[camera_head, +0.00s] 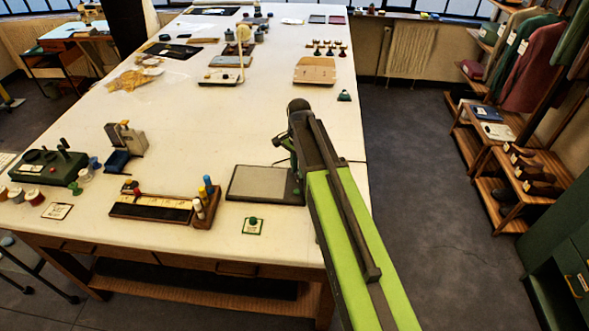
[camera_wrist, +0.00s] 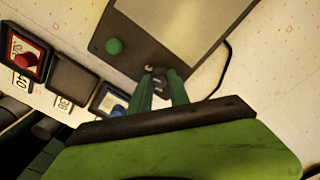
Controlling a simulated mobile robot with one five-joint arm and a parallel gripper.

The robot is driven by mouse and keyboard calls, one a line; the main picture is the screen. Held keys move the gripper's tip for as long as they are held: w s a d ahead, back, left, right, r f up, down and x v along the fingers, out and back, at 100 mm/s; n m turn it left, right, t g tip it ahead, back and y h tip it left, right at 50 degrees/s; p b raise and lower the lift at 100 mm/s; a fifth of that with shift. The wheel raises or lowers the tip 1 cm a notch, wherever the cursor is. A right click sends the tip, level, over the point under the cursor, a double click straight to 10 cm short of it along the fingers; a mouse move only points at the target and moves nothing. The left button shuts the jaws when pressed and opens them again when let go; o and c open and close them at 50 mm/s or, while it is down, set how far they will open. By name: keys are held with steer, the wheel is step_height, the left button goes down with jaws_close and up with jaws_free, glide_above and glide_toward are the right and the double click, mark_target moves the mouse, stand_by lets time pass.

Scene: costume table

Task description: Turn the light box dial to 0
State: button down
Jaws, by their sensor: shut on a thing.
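The light box (camera_head: 264,184) is a flat panel with a dark frame and a greyish face, near the table's front edge. In the wrist view its dark frame and pale panel (camera_wrist: 183,22) fill the top middle. A green round knob (camera_wrist: 114,46) sits on the frame. My gripper (camera_head: 292,160) reaches down at the box's right edge. In the wrist view my gripper's green fingers (camera_wrist: 161,80) are shut on the small dark dial (camera_wrist: 158,75) at the frame's edge. The fingers partly cover the dial, and its setting cannot be read. The arm hides the dial in the head view.
A wooden tray with a ruler and bottles (camera_head: 165,207) stands left of the light box. In the wrist view, square blocks with red (camera_wrist: 27,48) and blue knobs lie at left. The table's middle is mostly clear.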

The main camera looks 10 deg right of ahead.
steer(key=n, duration=0.4)
steer(key=shift+w, duration=0.25)
steer(key=n, duration=0.4)
steer(key=shift+n, duration=0.4)
steer(key=n, duration=0.4)
steer(key=shift+n, duration=0.3)
steer(key=n, duration=0.4)
steer(key=shift+d, duration=0.1)
steer(key=n, duration=0.9)
steer(key=shift+n, duration=0.3)
steer(key=n, duration=0.4)
steer(key=shift+n, duration=1.8)
steer(key=shift+n, duration=0.3)
